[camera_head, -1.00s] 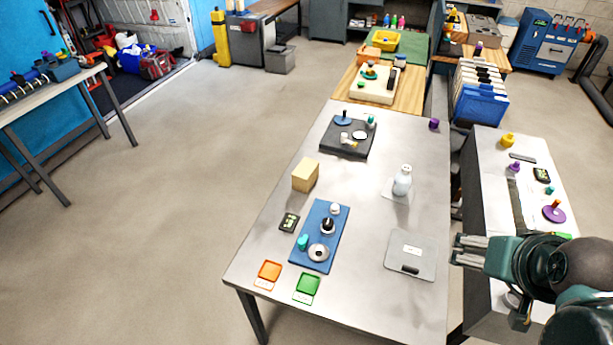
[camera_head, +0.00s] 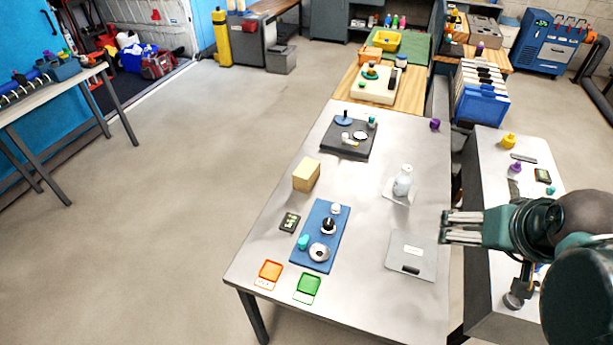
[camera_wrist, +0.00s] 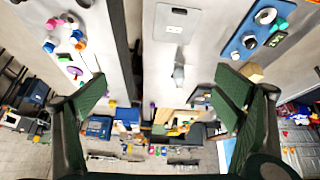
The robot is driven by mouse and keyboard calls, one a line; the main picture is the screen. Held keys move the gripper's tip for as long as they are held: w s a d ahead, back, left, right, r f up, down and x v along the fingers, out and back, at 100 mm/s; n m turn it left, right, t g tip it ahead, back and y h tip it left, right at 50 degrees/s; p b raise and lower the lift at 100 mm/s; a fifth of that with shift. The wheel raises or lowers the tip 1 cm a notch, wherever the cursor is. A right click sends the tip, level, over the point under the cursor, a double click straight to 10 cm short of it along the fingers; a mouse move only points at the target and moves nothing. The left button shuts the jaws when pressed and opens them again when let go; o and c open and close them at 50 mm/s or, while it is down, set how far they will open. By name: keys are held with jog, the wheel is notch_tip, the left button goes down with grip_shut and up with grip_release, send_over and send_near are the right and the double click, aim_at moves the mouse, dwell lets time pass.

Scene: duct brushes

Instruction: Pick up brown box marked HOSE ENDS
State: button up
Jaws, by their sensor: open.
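A tan-brown box (camera_head: 306,175) stands on the left side of the grey table (camera_head: 375,285), behind the blue mat; no marking on it is legible from here. In the wrist view the box (camera_wrist: 254,72) shows partly, behind the right finger. My gripper (camera_head: 445,227) is at the table's right edge, above the surface and well to the right of the box. Its fingers are spread and empty; in the wrist view the gripper (camera_wrist: 160,80) shows nothing held between them.
The blue mat (camera_head: 313,250) holds several small parts. Orange (camera_head: 270,271) and green (camera_head: 308,287) trays sit at the front. A dark board (camera_head: 348,138) is behind.

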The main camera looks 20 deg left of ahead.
jog(key=w+a+r+n+g, duration=0.1)
jog(key=w+a+r+n, duration=0.1)
jog(key=w+a, duration=0.45)
jog(key=w+a+r+n+g, duration=0.1)
jog(key=w+a+n, duration=0.25)
jog(key=w, duration=0.55)
jog(key=n+g, duration=0.5)
jog(key=n, duration=0.5)
send_over(306, 167)
notch_tip(306, 167, down, 27)
jog(key=shift+d+f, duration=0.15)
jog(key=shift+f, duration=0.05)
jog(key=shift+a+f, duration=0.15)
jog(key=shift+a, duration=0.05)
jog(key=shift+f, duration=0.1)
jog(key=shift+f, duration=1.2)
jog(key=shift+f, duration=0.1)
